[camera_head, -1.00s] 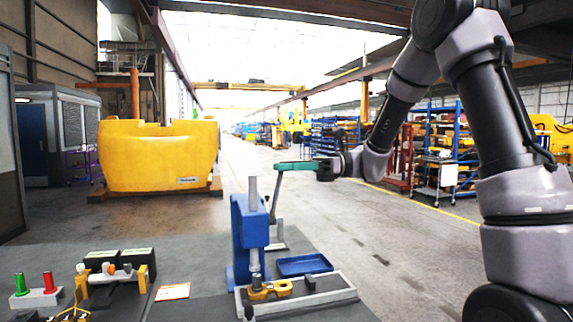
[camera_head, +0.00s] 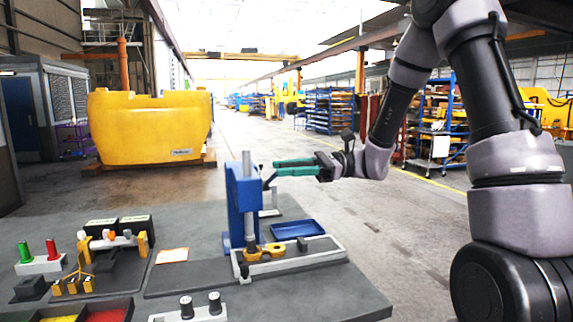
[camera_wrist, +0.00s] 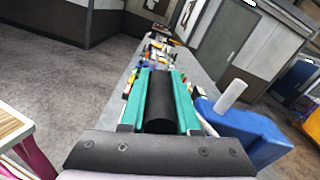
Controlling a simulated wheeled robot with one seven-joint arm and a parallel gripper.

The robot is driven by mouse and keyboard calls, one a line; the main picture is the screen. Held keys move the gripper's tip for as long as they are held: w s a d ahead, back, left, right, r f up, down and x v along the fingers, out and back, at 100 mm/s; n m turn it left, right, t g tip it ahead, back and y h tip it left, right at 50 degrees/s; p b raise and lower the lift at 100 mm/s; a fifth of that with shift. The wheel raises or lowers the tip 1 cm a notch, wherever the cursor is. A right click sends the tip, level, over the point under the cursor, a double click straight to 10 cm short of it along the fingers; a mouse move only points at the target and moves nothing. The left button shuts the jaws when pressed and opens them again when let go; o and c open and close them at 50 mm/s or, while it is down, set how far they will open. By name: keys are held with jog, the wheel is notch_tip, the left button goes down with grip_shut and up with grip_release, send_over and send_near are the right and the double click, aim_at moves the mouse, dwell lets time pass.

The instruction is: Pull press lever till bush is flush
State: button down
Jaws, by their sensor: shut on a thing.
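The blue bench press (camera_head: 238,205) stands on the dark bench with its silver ram (camera_head: 250,232) upright. A yellow casting (camera_head: 254,252) lies in the grey fixture (camera_head: 310,262) under the ram. The ram's lower end is close to or on the casting; the bush cannot be made out, so I cannot tell whether it is flush. My gripper (camera_head: 297,168), with teal fingers, is at the right of the press near its top. In the wrist view, it is shut on the black grip of the press lever (camera_wrist: 160,98); the press body (camera_wrist: 255,137) is at right.
A blue tray (camera_head: 298,230) lies behind the fixture. At left are a stand with green and red pegs (camera_head: 40,262), a yellow-post rack (camera_head: 112,243) and bins (camera_head: 104,313). Two black-topped pieces (camera_head: 201,305) stand in front. Aisle floor beyond is clear.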

jog(key=shift+s+d+f, duration=0.1)
jog(key=shift+s+f, duration=0.15)
jog(key=shift+f, duration=0.2)
jog(key=c, duration=1.1)
grip_release()
jog(key=o, duration=0.4)
jog(key=shift+s+d, duration=0.1)
jog(key=shift+o, duration=0.2)
jog(key=shift+d, duration=0.1)
jog(key=shift+w+d, duration=0.2)
jog(key=shift+d, duration=0.05)
jog(key=v, duration=1)
jog(key=shift+r, duration=0.4)
jog(key=shift+s, duration=0.1)
